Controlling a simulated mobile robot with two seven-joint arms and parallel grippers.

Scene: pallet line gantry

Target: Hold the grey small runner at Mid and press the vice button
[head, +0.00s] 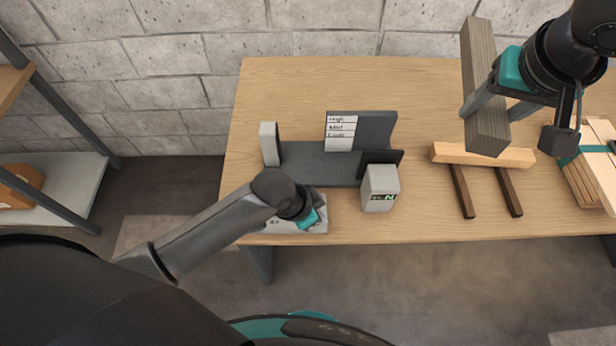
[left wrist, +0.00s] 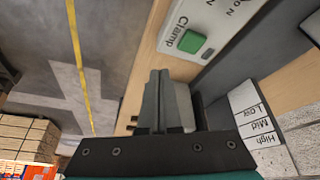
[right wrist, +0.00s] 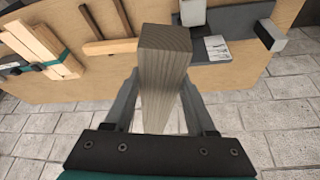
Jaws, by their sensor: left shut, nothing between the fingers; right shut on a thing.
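The grey small runner (head: 483,60) is a grey wooden bar at the back right of the head view, and it also shows in the right wrist view (right wrist: 165,75). My right gripper (head: 490,106) is shut on it, away from the vice. The grey vice (head: 315,165) stands left of centre, with a white label plate (head: 340,132) reading High, Mid, Low. The green Clamp button (left wrist: 191,41) is on a pale panel (left wrist: 222,25). My left gripper (left wrist: 158,80) is shut and empty near this panel, apart from the button in the picture. In the head view the arm hides the button.
A light wood bar (head: 482,154) lies across two dark strips (head: 462,192). A strapped stack of light boards (head: 590,175) is at the right. The table's back left is clear.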

